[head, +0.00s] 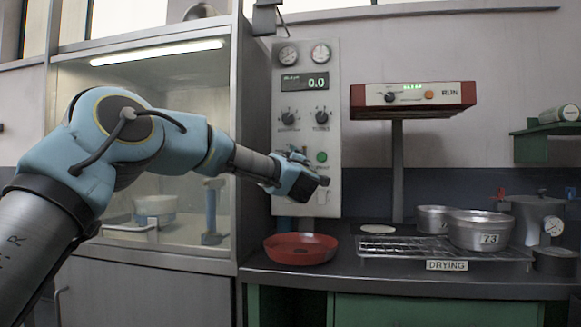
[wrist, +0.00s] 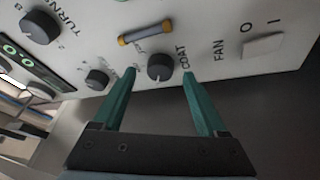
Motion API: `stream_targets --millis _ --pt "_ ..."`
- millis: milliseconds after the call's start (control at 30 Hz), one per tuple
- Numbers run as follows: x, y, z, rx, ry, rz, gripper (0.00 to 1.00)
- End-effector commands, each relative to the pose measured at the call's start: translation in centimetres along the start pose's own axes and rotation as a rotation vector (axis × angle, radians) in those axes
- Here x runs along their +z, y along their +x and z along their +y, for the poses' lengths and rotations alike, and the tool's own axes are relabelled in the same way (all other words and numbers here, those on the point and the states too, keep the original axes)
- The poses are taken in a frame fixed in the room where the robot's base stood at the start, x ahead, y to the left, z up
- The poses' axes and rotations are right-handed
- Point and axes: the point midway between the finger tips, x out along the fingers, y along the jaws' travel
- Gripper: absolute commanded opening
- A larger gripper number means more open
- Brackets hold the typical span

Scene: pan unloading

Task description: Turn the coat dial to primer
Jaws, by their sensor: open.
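The coat dial (wrist: 160,66) is a small dark round knob on a pale panel in the wrist view, beside the word COAT. A light pointer mark shows at its lower edge; I cannot read which setting it marks. My gripper (wrist: 159,74) is open and empty. Its two teal fingers reach toward the panel, one tip on each side of the dial, with a gap to both. In the head view my gripper (head: 322,181) is in front of the lower part of the grey control panel (head: 332,75); I cannot make out the coat dial there.
In the wrist view, a bar handle (wrist: 146,33), a small knob (wrist: 97,79), the turn knob (wrist: 40,27) and a pale fan switch (wrist: 264,46) surround the dial. In the head view, a red bowl (head: 300,250) and drying rack (head: 385,245) lie below on the counter.

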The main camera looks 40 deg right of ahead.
Motion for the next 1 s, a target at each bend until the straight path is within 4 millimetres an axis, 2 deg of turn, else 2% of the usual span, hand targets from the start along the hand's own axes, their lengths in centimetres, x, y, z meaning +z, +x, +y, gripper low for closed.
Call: stream_targets --millis 300,500,667,1000 --pt "0.1 -6.2 -0.1 0.002 0.003 -0.001 0.75" --pt "0.0 -8.8 -0.1 0.001 0.001 0.001 0.75" --pt "0.0 -9.4 -0.1 0.000 0.000 0.000 0.75" --pt "0.0 -9.4 -0.1 0.000 0.000 0.000 0.75"
